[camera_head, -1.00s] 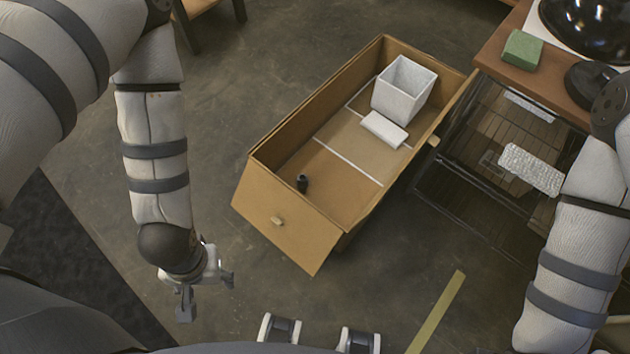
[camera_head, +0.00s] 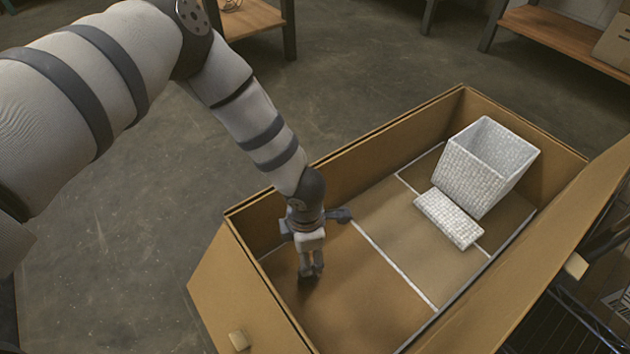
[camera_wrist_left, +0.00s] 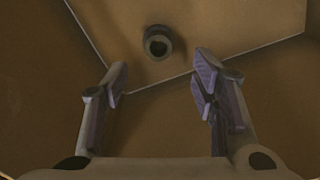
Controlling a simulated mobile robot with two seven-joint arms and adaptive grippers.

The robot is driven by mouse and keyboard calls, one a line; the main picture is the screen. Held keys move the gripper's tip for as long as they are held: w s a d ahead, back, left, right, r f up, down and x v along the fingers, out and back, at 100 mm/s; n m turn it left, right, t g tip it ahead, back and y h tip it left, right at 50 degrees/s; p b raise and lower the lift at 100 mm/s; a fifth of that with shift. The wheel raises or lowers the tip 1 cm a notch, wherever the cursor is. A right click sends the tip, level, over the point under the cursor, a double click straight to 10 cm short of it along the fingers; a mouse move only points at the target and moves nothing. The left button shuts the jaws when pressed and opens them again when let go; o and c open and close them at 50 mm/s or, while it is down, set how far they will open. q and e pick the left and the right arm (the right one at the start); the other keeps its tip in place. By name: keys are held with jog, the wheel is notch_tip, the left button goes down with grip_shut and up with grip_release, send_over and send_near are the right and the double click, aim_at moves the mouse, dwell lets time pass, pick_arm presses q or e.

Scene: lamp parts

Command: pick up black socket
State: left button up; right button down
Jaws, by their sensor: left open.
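The black socket (camera_wrist_left: 158,42) is a small dark round piece with a ring-shaped top. In the left wrist view it stands on the brown floor of the cardboard box, beyond my fingertips and roughly midway between them. My left gripper (camera_wrist_left: 161,68) is open and empty, its two fingers spread apart and not touching the socket. In the head view my left gripper (camera_head: 311,275) points down inside the near left part of the open box (camera_head: 350,150). I cannot make out the socket there; the gripper seems to cover it. My right gripper is out of view.
A white textured square bin (camera_head: 475,170) and a flat white block (camera_head: 448,217) sit in the far right part of the box. Box walls surround the gripper. White lines mark the box floor. Wooden shelves stand at the back; grey floor is open on the left.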

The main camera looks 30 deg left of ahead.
pick_arm(q)
notch_tip(320, 180, down, 10)
jog(key=b, duration=0.4)
jog(key=shift+a+r, duration=0.1)
jog(key=shift+a, duration=0.05)
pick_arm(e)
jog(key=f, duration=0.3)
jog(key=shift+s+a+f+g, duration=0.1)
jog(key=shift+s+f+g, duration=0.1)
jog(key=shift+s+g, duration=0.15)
pick_arm(q)
jog(key=shift+r, duration=0.1)
jog(key=c, duration=1.3)
jog(key=shift+o, duration=0.2)
